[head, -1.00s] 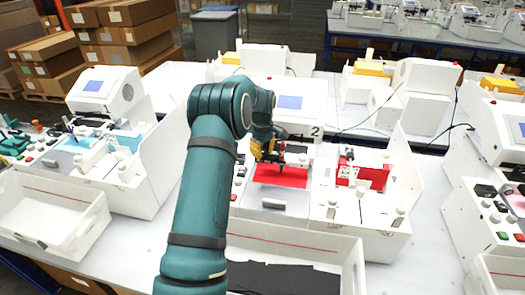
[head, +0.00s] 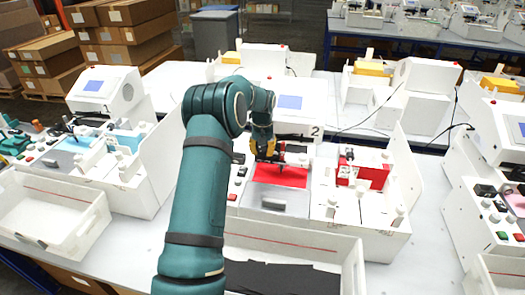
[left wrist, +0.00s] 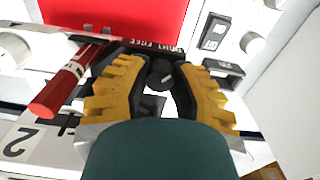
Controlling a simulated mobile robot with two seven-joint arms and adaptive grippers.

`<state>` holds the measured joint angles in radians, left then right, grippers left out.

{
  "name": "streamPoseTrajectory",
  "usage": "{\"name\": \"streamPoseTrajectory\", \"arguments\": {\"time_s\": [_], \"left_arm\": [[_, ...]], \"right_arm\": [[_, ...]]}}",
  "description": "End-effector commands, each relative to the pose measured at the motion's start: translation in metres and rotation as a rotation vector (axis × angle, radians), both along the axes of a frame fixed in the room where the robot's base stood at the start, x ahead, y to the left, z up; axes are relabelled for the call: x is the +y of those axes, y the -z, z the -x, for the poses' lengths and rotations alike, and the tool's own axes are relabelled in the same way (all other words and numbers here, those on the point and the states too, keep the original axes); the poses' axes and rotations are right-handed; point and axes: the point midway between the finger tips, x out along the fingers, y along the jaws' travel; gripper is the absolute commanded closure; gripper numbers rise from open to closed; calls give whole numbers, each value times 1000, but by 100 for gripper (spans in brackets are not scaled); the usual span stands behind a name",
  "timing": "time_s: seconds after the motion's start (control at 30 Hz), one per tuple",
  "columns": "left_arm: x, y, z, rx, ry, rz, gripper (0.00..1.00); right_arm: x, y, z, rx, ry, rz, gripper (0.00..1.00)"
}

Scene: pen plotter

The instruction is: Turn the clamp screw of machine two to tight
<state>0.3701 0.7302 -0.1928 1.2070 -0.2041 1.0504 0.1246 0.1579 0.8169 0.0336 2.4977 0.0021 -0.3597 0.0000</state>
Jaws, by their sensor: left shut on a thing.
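Machine two (head: 318,156) is a white bench machine with a "2" on it and a red plate (head: 280,175) on its bed. My left gripper (head: 262,152) reaches down to the carriage above the red plate. In the left wrist view its yellow-padded fingers (left wrist: 160,80) are shut on the clamp screw's small black knob (left wrist: 160,72), one finger on each side. A red pen (left wrist: 62,86) lies beside the left finger. A printed label by the knob reads partly "FREE". The fingers hide part of the knob and label. My right gripper is not in view.
A white tray (head: 352,262) with dark sheets stands in front of machine two. A similar machine with a light blue plate (head: 78,143) is at left, another (head: 495,130) at right. Machine two's white side panel (head: 405,175) rises right of the bed.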

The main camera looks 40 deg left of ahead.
Motion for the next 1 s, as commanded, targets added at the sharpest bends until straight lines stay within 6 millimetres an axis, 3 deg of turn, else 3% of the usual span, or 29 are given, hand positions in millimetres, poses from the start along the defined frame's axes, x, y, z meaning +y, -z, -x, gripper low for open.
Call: {"name": "streamPoseTrajectory", "arguments": {"time_s": [0.4, 0.97, 1.0], "left_arm": [[0, 0, 0, 0, 197, 0, 100], [0, 0, 0, 0, 228, 0, 100], [0, 0, 0, 0, 228, 0, 67]], "right_arm": [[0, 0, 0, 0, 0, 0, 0], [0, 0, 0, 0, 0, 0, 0], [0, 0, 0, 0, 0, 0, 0]]}}
